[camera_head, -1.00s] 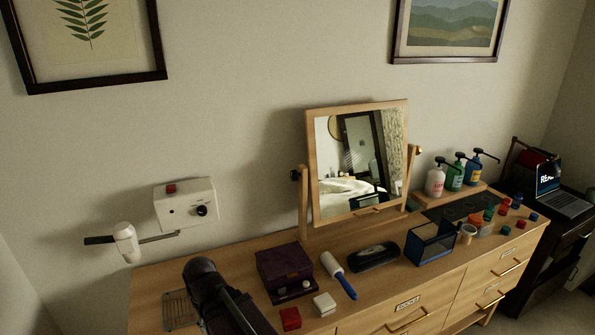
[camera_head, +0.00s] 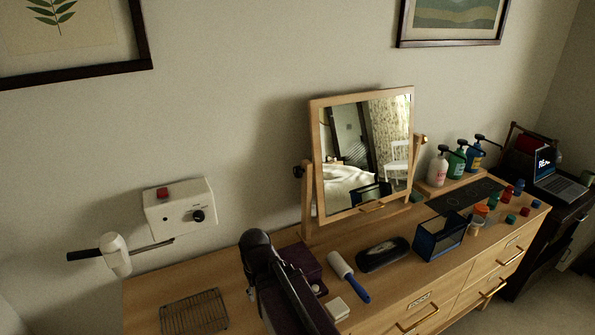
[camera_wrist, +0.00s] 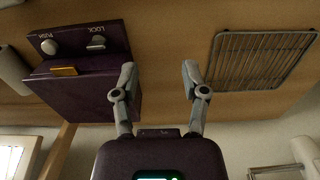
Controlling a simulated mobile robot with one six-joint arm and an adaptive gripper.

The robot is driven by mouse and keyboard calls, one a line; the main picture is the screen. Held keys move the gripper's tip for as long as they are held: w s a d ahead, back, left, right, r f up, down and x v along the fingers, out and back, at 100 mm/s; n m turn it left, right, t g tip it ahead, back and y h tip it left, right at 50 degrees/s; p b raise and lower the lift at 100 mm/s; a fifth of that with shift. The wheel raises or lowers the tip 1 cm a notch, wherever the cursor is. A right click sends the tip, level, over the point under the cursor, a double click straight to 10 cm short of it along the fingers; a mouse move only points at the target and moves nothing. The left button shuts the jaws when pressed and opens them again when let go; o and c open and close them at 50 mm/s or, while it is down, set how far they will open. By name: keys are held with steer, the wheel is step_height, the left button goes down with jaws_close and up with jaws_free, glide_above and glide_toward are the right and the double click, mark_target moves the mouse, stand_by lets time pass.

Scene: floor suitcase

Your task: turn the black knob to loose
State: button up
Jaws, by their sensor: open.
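A black knob (camera_head: 298,171) sits on the left side of the wooden mirror stand, at the pivot of the tilting mirror (camera_head: 362,150). A second black knob (camera_head: 198,216) is on the front of the white wall box (camera_head: 180,205). No lettering is readable at either knob in the head view. My gripper (camera_wrist: 158,78) is open and empty in the wrist view, its two fingers apart over the dresser top. In the head view my arm rises in front of the purple box, below both knobs, and the fingers cannot be made out.
The purple box (camera_wrist: 85,85), marked LOCK and PUSH, is beside my fingers. A wire rack (camera_head: 194,312) lies at the left. A dryer (camera_head: 115,254) hangs at left.

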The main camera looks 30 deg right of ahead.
steer(key=shift+w+d, duration=0.1)
steer(key=shift+d, duration=0.2)
steer(key=o, duration=0.5)
steer(key=m+h+p, duration=1.3)
steer(key=m+h, duration=0.1)
steer(key=m, duration=0.4)
glide_toward(295, 171)
steer(key=a+r, duration=0.2)
steer(key=a, duration=0.1)
steer(key=shift+d+f, duration=0.1)
steer(key=shift+d, duration=0.1)
steer(key=shift+s+d+y, duration=0.1)
steer(key=shift+s+y, duration=0.1)
steer(key=shift+y, duration=0.1)
steer(key=b+x, duration=0.5)
steer(key=x, duration=0.7)
steer(key=shift+w+f, duration=0.1)
steer(key=shift+x, duration=0.8)
